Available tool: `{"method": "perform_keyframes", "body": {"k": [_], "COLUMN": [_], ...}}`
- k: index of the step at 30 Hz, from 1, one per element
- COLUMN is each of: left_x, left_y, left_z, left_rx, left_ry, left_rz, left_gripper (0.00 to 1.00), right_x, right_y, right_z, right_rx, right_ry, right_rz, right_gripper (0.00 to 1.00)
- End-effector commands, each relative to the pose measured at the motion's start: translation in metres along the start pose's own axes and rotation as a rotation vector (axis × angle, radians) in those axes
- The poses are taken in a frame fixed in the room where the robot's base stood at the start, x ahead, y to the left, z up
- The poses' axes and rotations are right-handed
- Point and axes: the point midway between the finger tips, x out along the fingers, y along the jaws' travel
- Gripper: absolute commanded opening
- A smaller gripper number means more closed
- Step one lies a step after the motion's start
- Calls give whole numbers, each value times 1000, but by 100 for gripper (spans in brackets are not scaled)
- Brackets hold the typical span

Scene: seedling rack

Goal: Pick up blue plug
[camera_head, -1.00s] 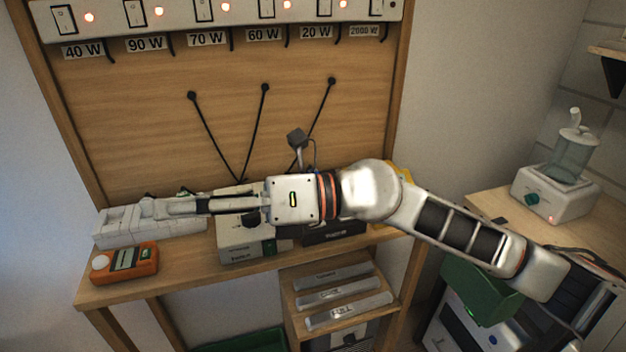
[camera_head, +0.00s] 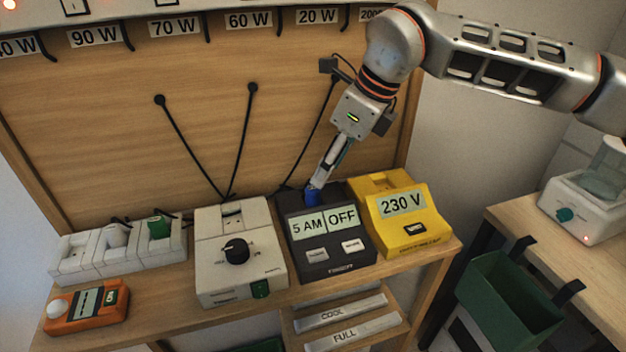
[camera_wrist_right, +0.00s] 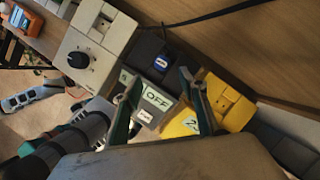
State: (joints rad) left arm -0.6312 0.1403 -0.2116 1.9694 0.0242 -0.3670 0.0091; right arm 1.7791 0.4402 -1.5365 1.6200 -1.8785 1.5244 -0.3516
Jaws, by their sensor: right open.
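The blue plug (camera_head: 312,196) stands at the back of the dark timer box (camera_head: 324,267), which reads "5 AM" and "OFF". It also shows in the right wrist view as a small blue block (camera_wrist_right: 160,63) on that box. My right gripper (camera_head: 319,182) points down at the plug, with its fingertips right at or just above it. In the right wrist view its two fingers (camera_wrist_right: 154,84) are apart, with the plug ahead between their lines and nothing clearly held. Contact cannot be told.
A white dial box (camera_head: 228,277) stands left of the timer, and a yellow "230 V" box (camera_head: 405,238) close on its right. A white socket strip (camera_head: 75,274) and an orange meter (camera_head: 86,309) lie further left. Black cables hang on the wooden back panel (camera_head: 190,150).

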Motion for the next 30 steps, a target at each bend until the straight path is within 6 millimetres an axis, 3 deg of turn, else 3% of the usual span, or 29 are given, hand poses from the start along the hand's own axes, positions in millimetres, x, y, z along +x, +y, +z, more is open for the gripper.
{"method": "perform_keyframes", "body": {"k": [12,22,30], "left_x": [-7,-7,-6], "left_y": [7,4,3], "left_z": [20,8,4], "left_rx": [-4,-3,-3], "left_ry": [-38,-22,-14], "left_rz": [10,6,4], "left_gripper": [40,40,40], "right_x": [31,74,78], "right_y": [-2,-4,-4], "right_z": [0,2,2], "right_rx": [2,2,1], "right_ry": [3,3,2], "right_rz": [-2,0,-1], "right_gripper": [42,42,40]}}
